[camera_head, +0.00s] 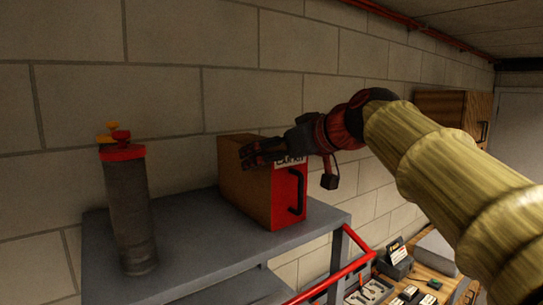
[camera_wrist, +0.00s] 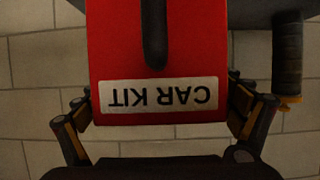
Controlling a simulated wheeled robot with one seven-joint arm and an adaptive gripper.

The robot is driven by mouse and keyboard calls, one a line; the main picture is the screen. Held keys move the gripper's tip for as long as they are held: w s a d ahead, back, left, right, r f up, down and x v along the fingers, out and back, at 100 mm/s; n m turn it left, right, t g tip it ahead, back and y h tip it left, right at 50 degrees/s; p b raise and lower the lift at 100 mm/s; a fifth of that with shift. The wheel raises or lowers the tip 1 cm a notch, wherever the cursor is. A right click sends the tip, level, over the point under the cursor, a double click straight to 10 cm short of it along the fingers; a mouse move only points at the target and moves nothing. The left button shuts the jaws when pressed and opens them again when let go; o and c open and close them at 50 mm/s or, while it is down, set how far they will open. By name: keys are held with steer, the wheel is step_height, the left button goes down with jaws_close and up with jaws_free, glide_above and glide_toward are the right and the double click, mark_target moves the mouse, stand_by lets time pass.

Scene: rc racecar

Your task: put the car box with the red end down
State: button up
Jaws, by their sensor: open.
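The car box (camera_head: 240,178) stands on a grey shelf top, with brown sides and a red end facing right and toward the viewer. The red end bears a black handle and a white "CAR KIT" label; in the wrist view this red end (camera_wrist: 120,55) fills the upper middle, with the label upside down. My gripper (camera_head: 262,153) is at the top of the box near the red end. In the wrist view my gripper (camera_wrist: 160,108) is open, its fingers on either side of the box. Their tips are partly hidden, and I cannot tell whether they touch it.
A dark cylinder (camera_head: 130,210) with a red cap and yellow knob stands on the shelf top (camera_head: 190,250) left of the box. A red rail (camera_head: 335,278) runs beside the shelf. A lower wooden bench with tools and small boxes lies at the right. A wall stands close behind.

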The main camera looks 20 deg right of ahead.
steer(key=b+v, duration=0.1)
steer(key=v, duration=0.9)
steer(key=shift+s+d+r, duration=0.15)
steer(key=shift+s+r, duration=0.1)
steer(key=shift+s+d+r, duration=0.1)
steer(key=shift+s+r, duration=0.2)
steer(key=shift+s, duration=0.35)
